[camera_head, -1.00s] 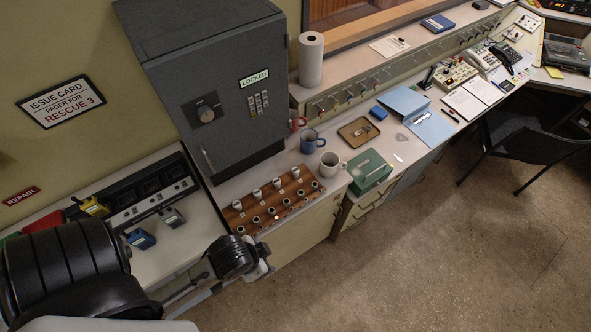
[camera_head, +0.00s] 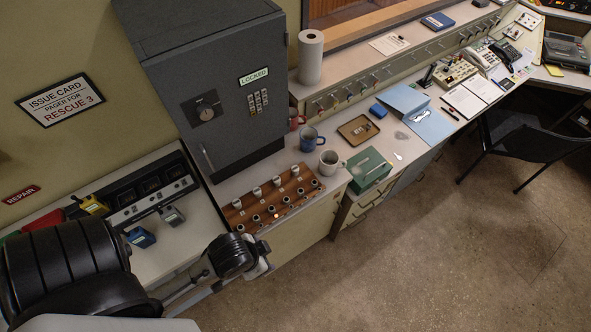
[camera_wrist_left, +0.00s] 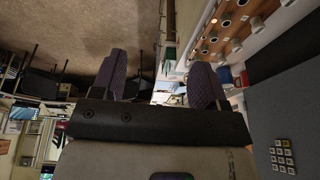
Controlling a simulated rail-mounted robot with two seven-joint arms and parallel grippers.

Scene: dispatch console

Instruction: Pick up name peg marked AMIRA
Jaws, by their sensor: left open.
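A brown wooden peg board (camera_head: 236,216) lies on the counter in front of the grey safe. Several white-topped pegs (camera_head: 277,181) stand in its back row, with dark round holes or sockets in front. No name on any peg can be read, so I cannot tell which is AMIRA. My left gripper (camera_head: 262,262) is low in front of the board's near edge, apart from it, its fingers mostly hidden by the wrist. In the left wrist view its two fingers (camera_wrist_left: 160,84) are spread with nothing between them; the board (camera_wrist_left: 232,45) shows at upper right. My right gripper is not in view.
The grey safe (camera_head: 215,75), labelled LOCKED, rises behind the board. A white mug (camera_head: 330,162), a blue mug (camera_head: 309,141) and a green box (camera_head: 370,172) stand to its right. A pager charger (camera_head: 150,200) is at left. Open floor lies in front.

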